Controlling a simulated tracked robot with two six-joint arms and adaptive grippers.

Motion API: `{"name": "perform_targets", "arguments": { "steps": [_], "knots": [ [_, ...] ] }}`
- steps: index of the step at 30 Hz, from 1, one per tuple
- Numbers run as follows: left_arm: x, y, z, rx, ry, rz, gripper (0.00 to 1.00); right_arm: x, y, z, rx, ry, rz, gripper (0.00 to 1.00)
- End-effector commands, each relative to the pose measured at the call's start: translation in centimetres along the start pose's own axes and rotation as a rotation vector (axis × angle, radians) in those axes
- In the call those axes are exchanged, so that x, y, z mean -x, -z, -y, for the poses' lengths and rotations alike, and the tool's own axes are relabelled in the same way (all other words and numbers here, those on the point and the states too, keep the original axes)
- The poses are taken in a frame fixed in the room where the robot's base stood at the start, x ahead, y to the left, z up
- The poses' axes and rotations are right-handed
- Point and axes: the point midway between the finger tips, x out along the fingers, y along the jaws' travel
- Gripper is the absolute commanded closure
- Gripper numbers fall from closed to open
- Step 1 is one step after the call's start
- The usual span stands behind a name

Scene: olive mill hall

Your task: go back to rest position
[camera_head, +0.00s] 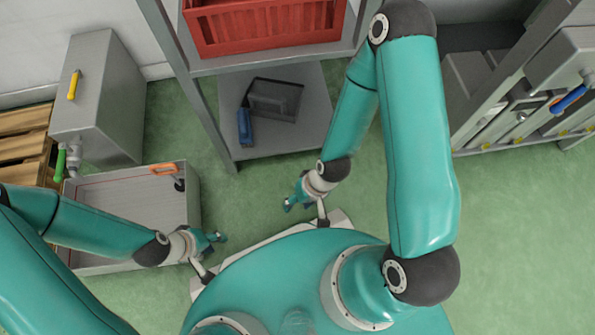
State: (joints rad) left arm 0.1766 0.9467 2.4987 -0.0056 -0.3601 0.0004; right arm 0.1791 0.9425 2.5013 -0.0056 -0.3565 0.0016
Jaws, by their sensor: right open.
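My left gripper (220,241) is over the right edge of a grey metal bin, at the end of the arm coming in from the left. It is small and its fingers are partly turned away, so I cannot tell whether it is open or shut. My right gripper (288,204) hangs in front of my body over the green floor. Its fingers are apart and I see nothing between them. The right arm bends up high on the right and back down toward the middle.
The grey bin (128,187) holds an orange-handled tool (163,169). Behind it stands a grey tank (95,95). A shelf (312,98) ahead bears a red crate (262,25), a dark box (274,98) and a blue object (244,126). Metal cabinets (505,105) stand right. Floor (520,230) is clear at right.

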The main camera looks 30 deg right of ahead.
Motion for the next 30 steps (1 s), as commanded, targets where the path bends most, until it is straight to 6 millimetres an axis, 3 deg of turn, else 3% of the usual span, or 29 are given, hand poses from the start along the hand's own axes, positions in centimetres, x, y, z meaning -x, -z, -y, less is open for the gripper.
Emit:
{"name": "perform_targets", "arguments": {
  "steps": [5, 11, 30],
  "knots": [
    [1.1, 0.0, -0.4, 0.0, 0.0, 0.0, 0.6, 1.1, 0.0, 0.5, 0.002, 0.0, -0.001, 0.49],
    [5.6, 0.0, -2.0, 0.0, 0.0, 0.0, 0.6, 5.5, 0.0, 2.1, 0.003, 0.0, -0.002, 0.49],
    [27.9, -0.2, -10.1, 0.0, 0.0, 0.0, 0.6, 27.8, -0.2, 10.1, 0.004, 0.0, -0.002, 0.49]
  ]
}}
